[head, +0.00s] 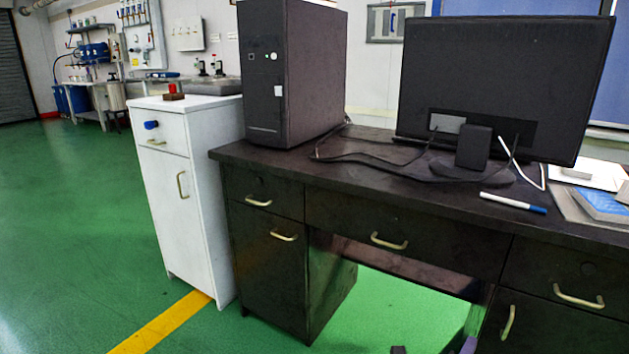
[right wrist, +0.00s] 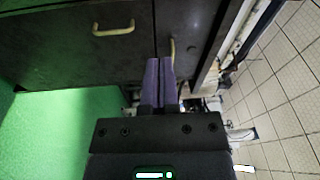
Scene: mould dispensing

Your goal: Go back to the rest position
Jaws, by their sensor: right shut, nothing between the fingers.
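My right gripper (right wrist: 159,64) shows in the right wrist view with its two purple fingers pressed together and nothing between them. It points toward the dark drawer fronts of the desk. In the head view only a small purple part of it (head: 468,345) shows at the bottom edge, low in front of the desk. My left gripper does not show.
A dark desk (head: 385,215) with drawers carries a computer tower (head: 310,75), a monitor (head: 505,85) and a blue-white pen (head: 513,203). A white cabinet (head: 178,210) stands at its left. Green floor (head: 75,230) is clear on the left.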

